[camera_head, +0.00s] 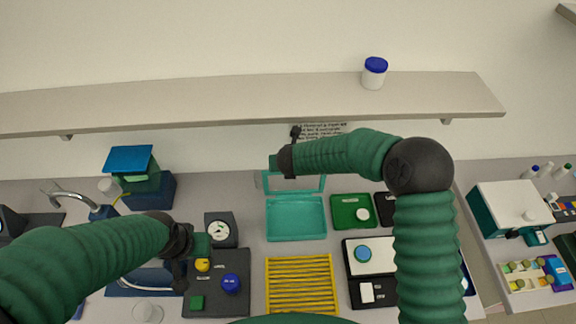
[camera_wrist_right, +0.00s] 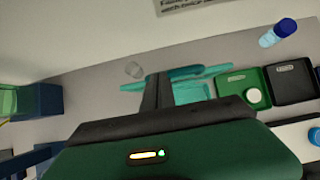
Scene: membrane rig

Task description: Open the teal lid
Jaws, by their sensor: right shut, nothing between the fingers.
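The teal box (camera_head: 297,222) sits on the bench in the middle of the head view, its open inside showing. Its see-through teal lid (camera_head: 310,184) stands raised at the box's back edge; it also shows in the right wrist view (camera_wrist_right: 215,71). My right gripper (camera_head: 296,132) is above and behind the lid in the head view, shut and empty. Its dark fingers (camera_wrist_right: 156,88) overlap the lid in the wrist view; I cannot tell whether they touch it. My left gripper (camera_head: 179,275) hangs at the left over the dark button panel; its finger gap is hidden.
A yellow rack (camera_head: 301,285) lies in front of the box. A green tray (camera_head: 351,211) and a scale-like device (camera_head: 368,258) stand to its right, a gauge (camera_head: 219,231) to its left. A shelf (camera_head: 220,103) with a blue-capped jar (camera_head: 374,73) runs above.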

